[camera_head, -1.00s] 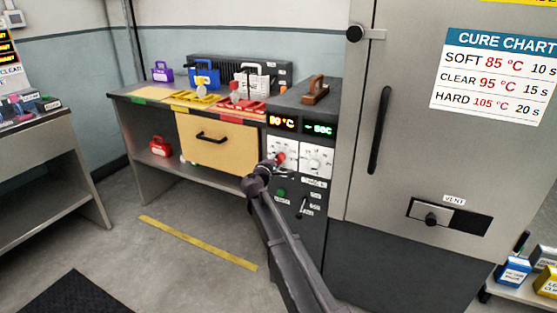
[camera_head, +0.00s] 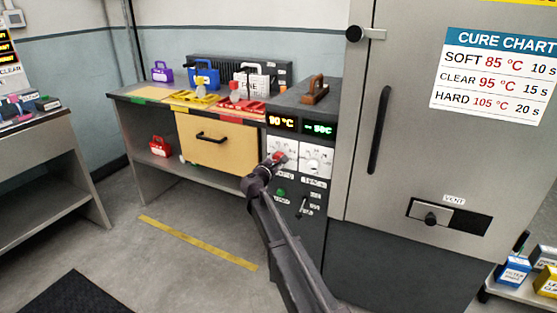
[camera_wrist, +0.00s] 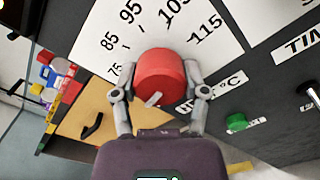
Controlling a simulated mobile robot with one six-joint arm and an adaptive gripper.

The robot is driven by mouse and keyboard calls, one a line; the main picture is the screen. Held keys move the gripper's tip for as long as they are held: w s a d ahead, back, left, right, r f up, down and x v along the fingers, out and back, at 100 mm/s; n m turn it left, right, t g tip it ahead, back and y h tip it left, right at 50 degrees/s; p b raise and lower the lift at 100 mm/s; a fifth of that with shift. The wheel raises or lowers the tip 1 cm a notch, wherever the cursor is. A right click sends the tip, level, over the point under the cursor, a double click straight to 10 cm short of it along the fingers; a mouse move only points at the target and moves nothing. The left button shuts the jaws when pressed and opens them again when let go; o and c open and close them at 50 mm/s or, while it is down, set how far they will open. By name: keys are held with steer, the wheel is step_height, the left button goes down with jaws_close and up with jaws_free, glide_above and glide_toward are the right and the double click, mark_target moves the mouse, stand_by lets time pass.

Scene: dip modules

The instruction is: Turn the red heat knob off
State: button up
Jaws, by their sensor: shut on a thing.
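The red heat knob (camera_wrist: 160,76) fills the middle of the wrist view, on a white dial plate (camera_wrist: 92,42) marked from 75 to 115 °C. My gripper (camera_wrist: 158,88) has one finger on each side of the knob and is shut on it. A light pointer mark shows on the knob's lower part in the wrist view. In the head view the knob (camera_head: 279,158) shows just past my gripper (camera_head: 270,166), on the dark control panel. The left display (camera_head: 283,123) above it reads about 90 °C.
A white timer dial (camera_head: 316,158) sits right of the heat knob. A green button (camera_wrist: 237,121) and a dark lever (camera_head: 303,206) are below. The tall grey cabinet (camera_head: 350,150) stands close on the right. A yellow drawer (camera_head: 218,150) is on the left.

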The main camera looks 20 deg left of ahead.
steer(key=shift+w, duration=0.1)
steer(key=o, duration=1.1)
steer(key=shift+o, duration=0.2)
steer(key=s, duration=1.2)
steer(key=shift+a, duration=0.45)
